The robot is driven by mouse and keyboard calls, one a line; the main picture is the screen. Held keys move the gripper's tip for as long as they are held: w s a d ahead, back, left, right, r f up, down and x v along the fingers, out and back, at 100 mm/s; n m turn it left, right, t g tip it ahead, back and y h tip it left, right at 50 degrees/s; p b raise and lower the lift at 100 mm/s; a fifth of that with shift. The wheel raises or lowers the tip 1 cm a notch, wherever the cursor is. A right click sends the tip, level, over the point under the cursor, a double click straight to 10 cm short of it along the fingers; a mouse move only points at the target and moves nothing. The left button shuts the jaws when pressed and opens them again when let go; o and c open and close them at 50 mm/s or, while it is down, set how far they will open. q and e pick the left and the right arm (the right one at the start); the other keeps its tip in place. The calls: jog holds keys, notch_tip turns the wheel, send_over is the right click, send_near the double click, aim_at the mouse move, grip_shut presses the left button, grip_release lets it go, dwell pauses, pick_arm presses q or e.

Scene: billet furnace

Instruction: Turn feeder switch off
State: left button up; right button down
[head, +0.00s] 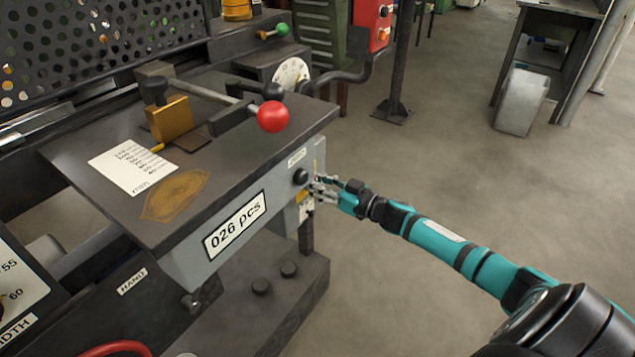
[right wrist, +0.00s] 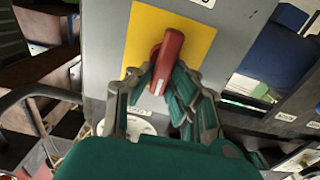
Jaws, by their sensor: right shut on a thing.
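The feeder switch is a red handle (right wrist: 169,58) on a yellow plate (right wrist: 200,42), fixed to a grey panel. In the right wrist view the handle slants slightly, with its lower end toward the left. My right gripper (right wrist: 160,88) has its fingers on both sides of the handle's lower part and is shut on it. In the head view my right gripper (head: 322,188) is at the right end face of the grey cabinet (head: 200,262), under the dark tabletop. There the fingers hide the handle. My left gripper is not in view.
A lever with a red ball (head: 272,116) and a brass block (head: 168,119) stand on the dark tabletop (head: 240,150). A black round knob (head: 300,176) is just left of my right gripper. A red switch box (head: 372,22) stands behind.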

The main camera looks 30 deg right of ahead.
jog(key=shift+n, duration=0.3)
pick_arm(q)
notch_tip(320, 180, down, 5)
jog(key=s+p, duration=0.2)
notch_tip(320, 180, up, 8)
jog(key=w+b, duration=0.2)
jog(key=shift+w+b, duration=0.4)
pick_arm(e)
jog(key=shift+s+a+f+n, duration=0.1)
jog(key=shift+a+f+n, duration=0.2)
jog(key=shift+n, duration=2.65)
jog(key=shift+s+a+f+n, duration=0.15)
jog(key=shift+a+f+n, duration=0.1)
jog(key=shift+n, duration=2.65)
jog(key=shift+s+a+f+n, duration=0.1)
jog(key=shift+a+f+n, duration=0.15)
jog(key=shift+n, duration=2.7)
jog(key=shift+f, duration=0.1)
jog(key=c, duration=1.3)
grip_release()
jog(key=shift+o, duration=0.2)
